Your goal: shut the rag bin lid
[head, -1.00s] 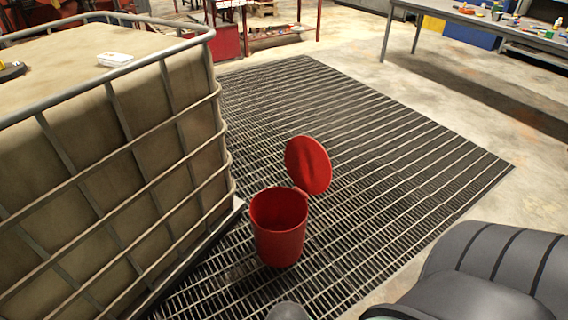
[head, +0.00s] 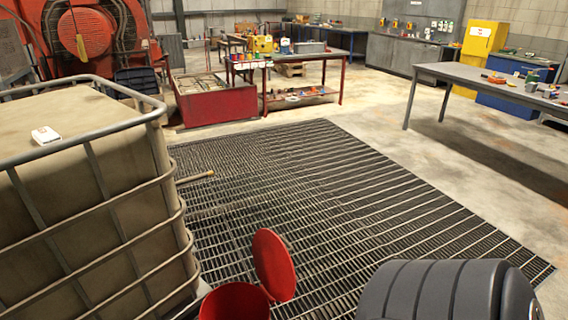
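The red rag bin (head: 236,302) stands on the floor grating at the bottom of the head view, cut off by the lower edge. Its round red lid (head: 273,264) is open, tilted up on the bin's right side. A dark grey padded part of my own arm fills the lower right. Neither of my grippers shows in the head view.
A caged tank (head: 88,200) stands left of the bin, with a small white object (head: 45,135) on top. The metal grating (head: 330,190) is mostly clear, with a short rod (head: 195,177) by the tank. Benches (head: 500,88) stand farther back.

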